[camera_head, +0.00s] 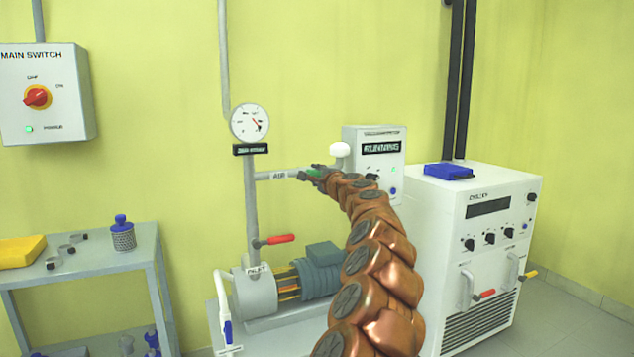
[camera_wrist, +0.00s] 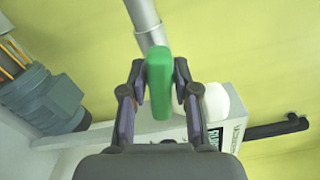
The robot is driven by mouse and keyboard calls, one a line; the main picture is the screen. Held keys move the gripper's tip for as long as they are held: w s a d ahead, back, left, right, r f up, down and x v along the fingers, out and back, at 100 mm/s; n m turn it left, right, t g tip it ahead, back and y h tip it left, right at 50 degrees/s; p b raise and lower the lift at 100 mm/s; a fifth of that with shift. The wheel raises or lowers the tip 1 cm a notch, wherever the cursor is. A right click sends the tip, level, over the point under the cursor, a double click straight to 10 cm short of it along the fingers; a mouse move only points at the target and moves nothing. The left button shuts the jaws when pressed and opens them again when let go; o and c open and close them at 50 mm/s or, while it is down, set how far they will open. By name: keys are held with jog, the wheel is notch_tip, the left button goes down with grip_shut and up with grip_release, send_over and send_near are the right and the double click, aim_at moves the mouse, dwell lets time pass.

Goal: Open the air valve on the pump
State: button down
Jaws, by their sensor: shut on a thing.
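The pump (camera_head: 256,293) stands low in the middle of the head view, with a grey-blue motor (camera_head: 318,274) beside it. A vertical pipe rises from it to a round gauge (camera_head: 249,124). A side pipe labelled AIR (camera_head: 277,176) runs right from that pipe. The green valve handle (camera_wrist: 159,88) is at this side pipe, mostly hidden by my gripper (camera_head: 312,174) in the head view. In the wrist view, the fingers of my gripper (camera_wrist: 159,72) are shut on the green handle, one on each side.
A red handle (camera_head: 281,239) sits lower on the vertical pipe, left of my arm. A white controller box (camera_head: 376,153) and a white knob (camera_head: 340,149) are close behind my gripper. The chiller (camera_head: 487,246) stands right; a grey table (camera_head: 95,263) stands left.

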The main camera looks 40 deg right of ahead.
jog(key=shift+f+n+b, duration=0.15)
jog(key=shift+n+b, duration=0.45)
jog(key=shift+n, duration=0.3)
jog(key=c, duration=1)
grip_release()
jog(key=shift+v, duration=0.95)
jog(key=shift+s+a, duration=0.1)
jog(key=shift+s, duration=0.1)
jog(key=v, duration=0.9)
jog(key=shift+s, duration=0.35)
